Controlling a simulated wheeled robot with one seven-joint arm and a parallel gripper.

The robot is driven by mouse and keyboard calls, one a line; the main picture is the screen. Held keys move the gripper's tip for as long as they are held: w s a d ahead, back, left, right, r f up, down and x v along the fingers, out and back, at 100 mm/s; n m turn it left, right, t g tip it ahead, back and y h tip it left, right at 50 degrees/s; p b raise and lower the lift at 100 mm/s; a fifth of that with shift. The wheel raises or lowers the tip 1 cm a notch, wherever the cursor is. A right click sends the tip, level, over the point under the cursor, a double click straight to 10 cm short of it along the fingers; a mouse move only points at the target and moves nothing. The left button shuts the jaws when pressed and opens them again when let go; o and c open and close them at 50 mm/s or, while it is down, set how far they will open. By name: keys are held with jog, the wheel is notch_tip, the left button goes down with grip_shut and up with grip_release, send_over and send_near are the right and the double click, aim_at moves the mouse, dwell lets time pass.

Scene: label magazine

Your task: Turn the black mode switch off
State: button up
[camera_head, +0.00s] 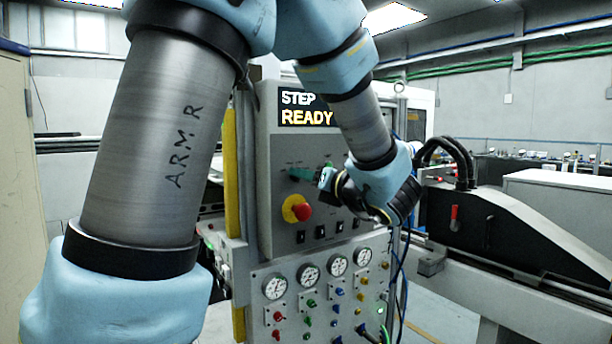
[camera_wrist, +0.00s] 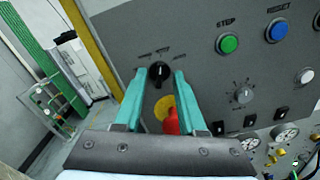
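The black mode switch (camera_wrist: 158,71) is a round knob with a pale mark, on the grey control panel (camera_wrist: 206,77). Small labels sit above it, too small to read. My gripper (camera_wrist: 160,76) is open, its two teal fingers pointing at the panel with their tips either side of the knob. I see gaps between knob and fingers, and cannot tell the depth left to the panel. In the head view my gripper (camera_head: 312,174) is at the panel's upper left, and the switch is hidden or too small to make out there.
A red emergency button on a yellow base (camera_head: 299,209) sits just below my fingers. Green STEP (camera_wrist: 228,44) and blue RESET (camera_wrist: 277,30) buttons and a grey dial (camera_wrist: 242,94) lie to the right. A display (camera_head: 306,107) reads STEP READY. Gauges (camera_head: 308,274) are below.

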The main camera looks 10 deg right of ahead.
grip_shut()
dwell(0.3)
